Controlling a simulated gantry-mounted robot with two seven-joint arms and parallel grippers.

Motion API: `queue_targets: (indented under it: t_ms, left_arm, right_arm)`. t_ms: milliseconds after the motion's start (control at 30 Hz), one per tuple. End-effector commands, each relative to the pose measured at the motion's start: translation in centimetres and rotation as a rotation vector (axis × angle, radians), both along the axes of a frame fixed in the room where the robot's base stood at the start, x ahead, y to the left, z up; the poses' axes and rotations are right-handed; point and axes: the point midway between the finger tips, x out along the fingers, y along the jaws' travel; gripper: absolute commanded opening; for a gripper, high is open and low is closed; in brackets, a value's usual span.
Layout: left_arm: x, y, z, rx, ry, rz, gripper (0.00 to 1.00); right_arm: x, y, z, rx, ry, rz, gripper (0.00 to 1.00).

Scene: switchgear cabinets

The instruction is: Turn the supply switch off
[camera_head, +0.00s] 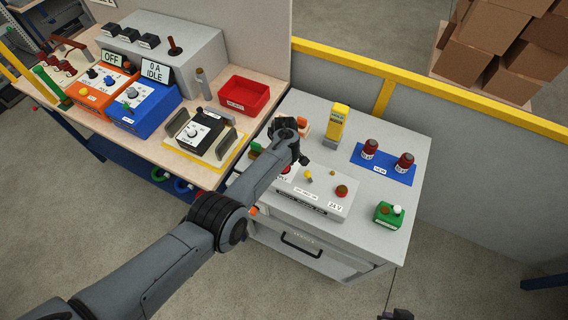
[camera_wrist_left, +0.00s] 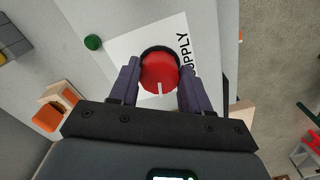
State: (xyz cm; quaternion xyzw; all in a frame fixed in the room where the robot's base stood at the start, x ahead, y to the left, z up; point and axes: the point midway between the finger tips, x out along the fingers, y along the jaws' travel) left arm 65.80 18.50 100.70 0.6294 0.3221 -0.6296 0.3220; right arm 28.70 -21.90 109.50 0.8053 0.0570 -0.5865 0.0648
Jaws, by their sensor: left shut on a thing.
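The supply switch is a round red knob (camera_wrist_left: 160,72) with a white pointer line, set in a black ring on a white plate marked SUPPLY (camera_wrist_left: 183,48). In the left wrist view the pointer line is toward the lower side of the picture. My left gripper (camera_wrist_left: 159,84) has one dark finger on each side of the knob and is shut on it. In the head view my left gripper (camera_head: 291,160) is over the grey panel box (camera_head: 310,205), and the knob is mostly hidden by it. A small dark piece, likely my right gripper (camera_head: 397,315), shows at the bottom edge.
The grey cabinet top also carries a yellow meter (camera_head: 336,125), a blue mat (camera_head: 384,165) with two red-capped parts, and a green box (camera_head: 388,214). A wooden bench (camera_head: 170,155) with a red bin (camera_head: 244,95) adjoins on the left. A yellow-railed wall stands behind.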

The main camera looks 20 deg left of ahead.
Motion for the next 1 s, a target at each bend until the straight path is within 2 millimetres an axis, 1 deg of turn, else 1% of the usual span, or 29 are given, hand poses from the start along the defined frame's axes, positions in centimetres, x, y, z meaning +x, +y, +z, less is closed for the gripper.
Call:
queue_targets:
  t_ms: [200,400,633,1000]
  left_arm:
    - [0.11,-0.12,-0.05,-0.001,-0.002,0.147,0.17]
    - [0.1,-0.11,-0.06,-0.001,0.001,0.229,0.17]
    - [0.11,-0.08,-0.02,0.0,0.0,0.27,0.17]
    - [0.12,-0.06,0.0,0.0,0.0,0.276,0.17]
  right_arm:
    - [0.01,0.09,-0.61,0.004,0.0,-0.003,0.0]
    - [0.02,0.17,-0.86,0.007,0.0,-0.005,0.0]
    - [0.03,0.18,-0.95,0.008,-0.001,-0.005,0.0]
    - [0.02,0.11,-0.96,0.004,0.0,-0.003,0.0]
